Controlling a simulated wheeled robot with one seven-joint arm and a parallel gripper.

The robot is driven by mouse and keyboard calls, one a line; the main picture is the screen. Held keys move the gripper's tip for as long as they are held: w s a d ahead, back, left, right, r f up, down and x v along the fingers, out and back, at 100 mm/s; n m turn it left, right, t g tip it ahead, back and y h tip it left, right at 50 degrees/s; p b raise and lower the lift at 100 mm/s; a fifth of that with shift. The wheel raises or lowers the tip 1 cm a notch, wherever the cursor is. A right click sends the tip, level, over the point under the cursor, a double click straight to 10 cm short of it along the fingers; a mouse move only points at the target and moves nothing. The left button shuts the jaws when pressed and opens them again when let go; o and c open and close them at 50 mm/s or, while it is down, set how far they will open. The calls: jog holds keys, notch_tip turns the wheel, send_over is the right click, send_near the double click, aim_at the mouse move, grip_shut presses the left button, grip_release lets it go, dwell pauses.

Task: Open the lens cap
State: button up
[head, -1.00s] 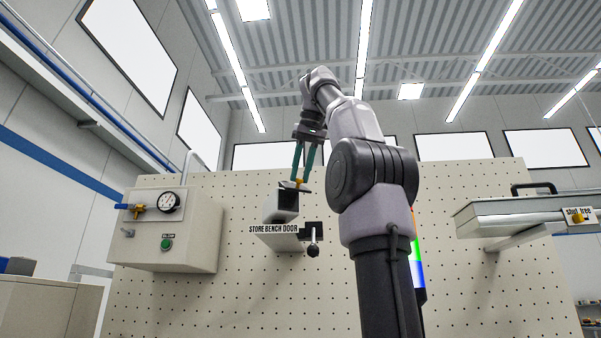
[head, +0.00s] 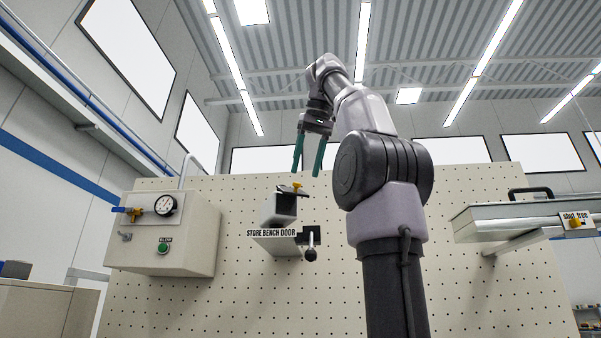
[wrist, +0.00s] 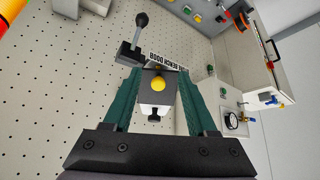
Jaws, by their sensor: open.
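A pale grey box (head: 277,210) with a dark face is mounted on the pegboard in the head view. A thin dark flap with a yellow knob (head: 297,186) lies at the box's top; it looks like the lens cap. Its exact angle is hard to tell. My gripper (head: 307,173) is open and empty, pointing down just above the knob and apart from it. In the wrist view the yellow knob (wrist: 158,84) shows between the green fingers, farther away than their tips.
A panel with gauge and green button (head: 163,247) is on the left. A shelf-like unit with a handle (head: 510,213) is on the right.

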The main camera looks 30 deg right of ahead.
jog(key=s, duration=0.7)
jog(key=shift+s+a, duration=0.25)
jog(key=shift+a, duration=0.1)
